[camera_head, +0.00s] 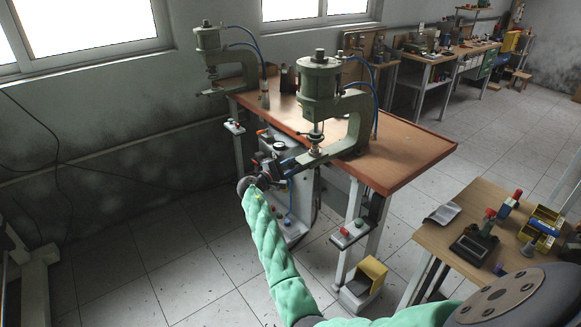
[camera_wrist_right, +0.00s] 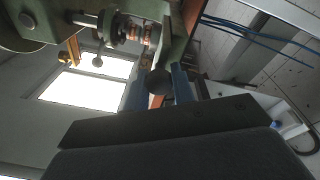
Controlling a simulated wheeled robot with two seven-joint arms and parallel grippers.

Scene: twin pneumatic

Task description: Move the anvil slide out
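The nearer green pneumatic press (camera_head: 318,85) stands at the table's front edge. Its lower arm and anvil area (camera_head: 312,157) jut out past the edge under the ram. My right gripper (camera_head: 284,165) reaches up from below to the front of this lower arm. In the right wrist view its two blue fingers (camera_wrist_right: 160,88) stand apart, one on each side of a dark round knob (camera_wrist_right: 158,80). I cannot tell whether they touch it. The slide itself is hard to make out behind the gripper. My left gripper is not in view.
A second green press (camera_head: 212,50) stands farther back on the wooden table (camera_head: 415,160). A control box with a red button (camera_head: 350,233) hangs low at the front. A yellow pedal (camera_head: 365,280) lies on the floor. A small side table (camera_head: 470,205) with tools stands at right.

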